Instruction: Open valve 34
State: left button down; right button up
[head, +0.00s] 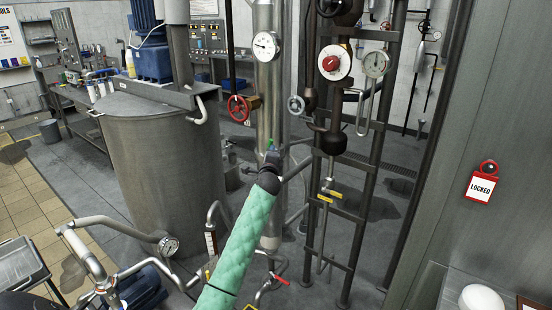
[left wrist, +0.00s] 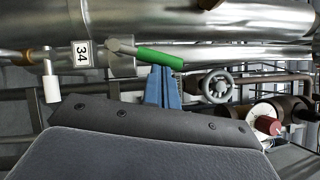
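Valve 34 shows in the left wrist view as a lever with a green handle (left wrist: 160,58) on a metal pipe. A white tag reading 34 (left wrist: 82,54) is beside its pivot. In the head view a small bit of the green handle (head: 270,144) shows at the pipe, just beyond my left gripper (head: 272,156). In the left wrist view my left gripper's blue fingers (left wrist: 163,76) are close together, with their tips at the green handle. The handle hides the tips, so I cannot tell whether they grip it. My right gripper is not in view.
A red handwheel (head: 239,108) and a grey handwheel (head: 296,104) flank the vertical pipe. A gauge (head: 266,46) is above. A large tank (head: 160,150) stands left, a dark pipe frame right. A red LOCKED tag (head: 482,185) hangs on the right panel.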

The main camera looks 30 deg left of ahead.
pick_arm(q)
jog(key=shift+w+a+r+p, duration=0.1)
jog(key=shift+a+r+p, duration=0.3)
jog(key=shift+a, duration=0.2)
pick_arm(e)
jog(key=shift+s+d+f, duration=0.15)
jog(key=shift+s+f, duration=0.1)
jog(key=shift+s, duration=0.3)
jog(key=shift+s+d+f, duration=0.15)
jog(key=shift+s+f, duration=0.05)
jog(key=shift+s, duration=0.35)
pick_arm(q)
jog(key=shift+a+r, duration=0.15)
jog(key=shift+a, duration=0.05)
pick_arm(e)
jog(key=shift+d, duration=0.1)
